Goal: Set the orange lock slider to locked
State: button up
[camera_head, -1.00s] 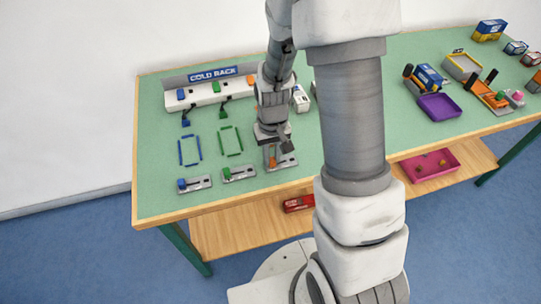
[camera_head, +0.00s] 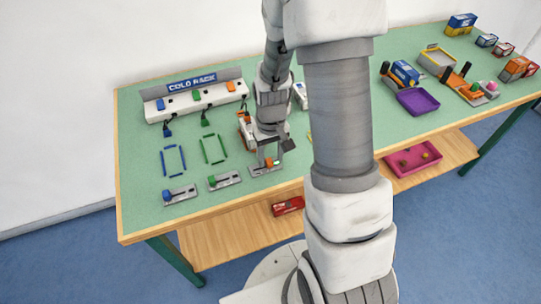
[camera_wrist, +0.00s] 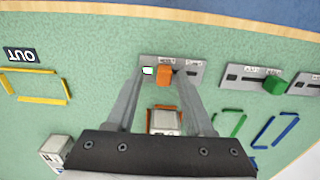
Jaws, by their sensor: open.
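The orange lock slider (camera_wrist: 164,76) is a knob on a grey slotted plate (camera_wrist: 195,68). In the wrist view it shows between my two fingertips, nearer the right one. A small white square (camera_wrist: 148,71) lies at the plate's left end, beside the left fingertip. My gripper (camera_wrist: 161,77) is open, with one finger on each side of the knob; contact cannot be told. In the head view my gripper (camera_head: 268,158) is low over the plate at the front of the table, and the orange slider (camera_head: 269,161) shows at its fingers. The plate's lettering is unreadable.
The green slider (camera_head: 212,180) and blue slider (camera_head: 167,194) sit on similar plates to the left. Behind are coloured outlines and the cold rack (camera_head: 190,108). An orange and white object (camera_head: 245,130) stands behind my gripper. The table's front edge is close.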

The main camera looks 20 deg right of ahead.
notch_tip(320, 180, up, 18)
jog(key=p, duration=0.3)
jog(key=shift+f+p, duration=0.25)
jog(key=shift+p, duration=0.1)
notch_tip(320, 180, up, 12)
jog(key=t+p, duration=0.3)
send_over(271, 160)
jog(key=s+a, duration=0.3)
jog(key=s, duration=0.3)
jog(key=s+a+r+t+p, duration=0.1)
jog(key=s+r+t+p, duration=0.1)
jog(key=s+r, duration=0.4)
jog(key=shift+s+a+r+t, duration=0.3)
jog(key=shift+s+r, duration=0.1)
jog(key=shift+s, duration=0.7)
